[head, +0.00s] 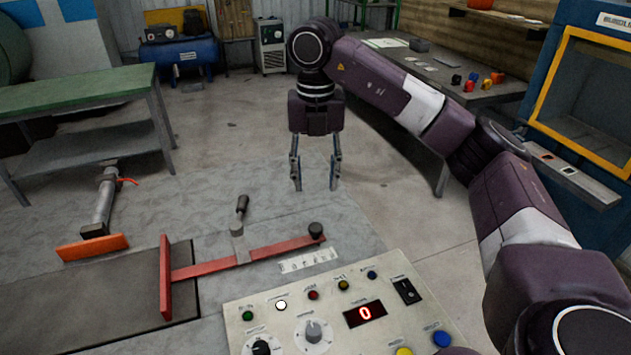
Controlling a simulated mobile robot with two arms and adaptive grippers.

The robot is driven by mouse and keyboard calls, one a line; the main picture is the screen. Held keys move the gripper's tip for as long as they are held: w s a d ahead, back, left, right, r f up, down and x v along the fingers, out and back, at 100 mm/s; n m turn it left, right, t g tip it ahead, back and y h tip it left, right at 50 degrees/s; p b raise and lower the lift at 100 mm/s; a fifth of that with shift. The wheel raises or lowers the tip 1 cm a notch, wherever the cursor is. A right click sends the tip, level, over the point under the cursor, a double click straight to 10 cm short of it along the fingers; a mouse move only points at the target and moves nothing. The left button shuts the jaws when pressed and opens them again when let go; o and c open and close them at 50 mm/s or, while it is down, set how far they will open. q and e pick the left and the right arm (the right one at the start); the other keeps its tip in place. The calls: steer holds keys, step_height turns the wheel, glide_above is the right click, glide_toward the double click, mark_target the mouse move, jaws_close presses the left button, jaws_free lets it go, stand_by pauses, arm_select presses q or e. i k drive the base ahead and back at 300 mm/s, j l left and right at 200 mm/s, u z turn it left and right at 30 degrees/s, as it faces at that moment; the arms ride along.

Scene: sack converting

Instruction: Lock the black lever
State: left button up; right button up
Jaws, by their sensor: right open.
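The black-handled lever (241,211) stands nearly upright on a grey clamp block on a red bar (277,247), its grip leaning slightly right. A black knob (316,230) sits at the bar's right end. The bar's left end meets a red upright plate (165,277). My right gripper (316,187) points down with its two fingers apart and nothing between them. In the picture it is above and to the right of the lever, apart from it. My left gripper is not in view.
A control panel (325,334) with buttons, dials and a red display showing 0 is in front. A scale strip (308,260) lies beside the bar. A green-topped table (75,90) is at left, and a workbench (446,75) with small coloured parts at back right.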

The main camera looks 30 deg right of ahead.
mark_target(235, 227)
steer(key=k+l, duration=1.2)
steer(key=k, duration=0.05)
